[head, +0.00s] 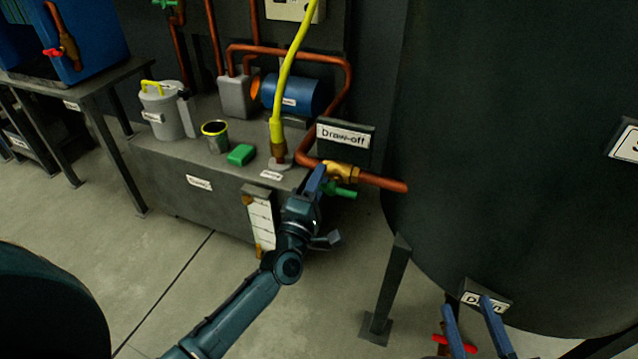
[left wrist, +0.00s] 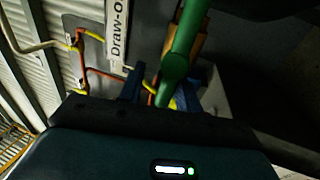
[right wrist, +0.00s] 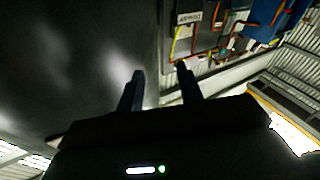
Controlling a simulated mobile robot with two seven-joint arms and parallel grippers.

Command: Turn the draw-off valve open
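The draw-off valve (head: 341,170) is a brass body on a copper pipe under the "Draw-off" sign, with a green handle (head: 346,192). My left gripper (head: 321,182) is right at the handle, and its arm hides part of the valve. In the left wrist view, the green handle (left wrist: 184,50) runs large across the space between the two blue fingers (left wrist: 160,92), which stand apart. I cannot tell whether either finger touches it. My right gripper (head: 470,312) is low at the right, fingers apart and empty; it also shows in the right wrist view (right wrist: 160,78).
A big dark tank (head: 500,130) fills the right side. A red-handled valve (head: 452,343) lies beside my right gripper, below a partly hidden sign.

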